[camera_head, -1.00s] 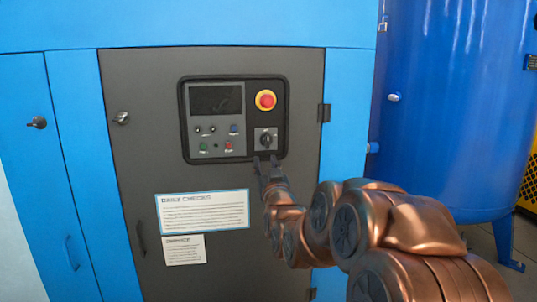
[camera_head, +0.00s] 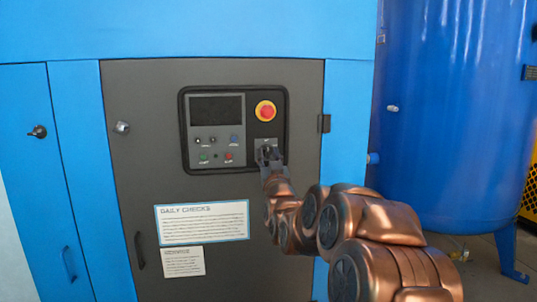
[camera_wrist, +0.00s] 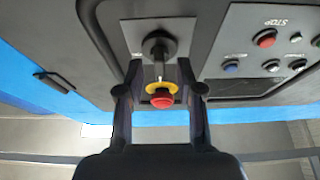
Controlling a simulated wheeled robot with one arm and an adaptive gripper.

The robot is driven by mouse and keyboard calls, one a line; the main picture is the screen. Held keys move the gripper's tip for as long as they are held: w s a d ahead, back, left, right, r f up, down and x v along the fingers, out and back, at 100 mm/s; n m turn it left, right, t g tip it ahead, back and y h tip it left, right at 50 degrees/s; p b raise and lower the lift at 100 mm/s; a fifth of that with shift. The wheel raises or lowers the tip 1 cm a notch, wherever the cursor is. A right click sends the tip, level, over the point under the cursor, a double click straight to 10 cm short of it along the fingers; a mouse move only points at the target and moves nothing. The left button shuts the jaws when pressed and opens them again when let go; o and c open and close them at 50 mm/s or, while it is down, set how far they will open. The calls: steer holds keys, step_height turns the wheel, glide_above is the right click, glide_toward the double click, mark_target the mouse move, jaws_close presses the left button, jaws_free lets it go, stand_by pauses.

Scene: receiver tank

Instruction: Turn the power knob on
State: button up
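The power knob (camera_wrist: 160,45) is a black rotary knob on a light grey plate at the lower right of the control panel (camera_head: 183,130). In the head view my gripper (camera_head: 268,156) covers most of it. In the wrist view my gripper (camera_wrist: 160,75) is open, with one dark finger on each side of the knob's line. The fingertips are close to the knob; I cannot tell whether they touch it. The knob's pointer lies along the line between the fingers. Nothing is held.
A red emergency button (camera_head: 265,111) with a yellow ring sits just above the knob. It shows between the fingers in the wrist view (camera_wrist: 162,98). Small buttons (camera_head: 229,157) and a dark screen (camera_head: 216,109) are to the left. A blue tank (camera_head: 450,120) stands at the right.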

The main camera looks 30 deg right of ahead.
steer(key=shift+w+d+r, duration=0.25)
steer(key=shift+w+r, duration=0.05)
steer(key=shift+w, duration=0.2)
jaws_close()
